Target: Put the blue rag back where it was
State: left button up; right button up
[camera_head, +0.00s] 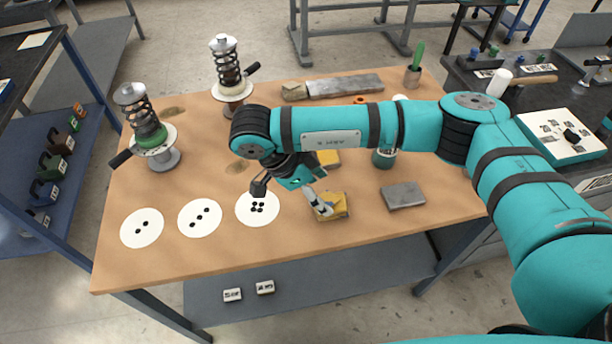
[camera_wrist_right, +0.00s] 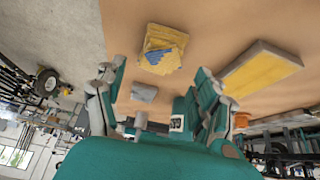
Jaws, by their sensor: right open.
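A yellow folded stack (camera_head: 336,201) lies on the wooden table, partly hidden by a finger of my right gripper. In the right wrist view, the yellow stack (camera_wrist_right: 160,40) shows a small blue patch (camera_wrist_right: 165,58) on its face; I cannot tell whether this is the blue rag or a printed mark. No other blue cloth stands out on the table. My right gripper (camera_head: 289,197) is open and empty, with its fingers spread. It is above the table, beside the stack and over the edge of a white disc. My left gripper is not in view.
White dotted discs (camera_head: 200,217) lie along the table's front. Two spring struts (camera_head: 228,75) stand at the left and back. The front edge strip is clear.

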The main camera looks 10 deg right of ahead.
jog(key=v, duration=0.6)
jog(key=shift+a+r, duration=0.2)
jog(key=shift+r, duration=0.1)
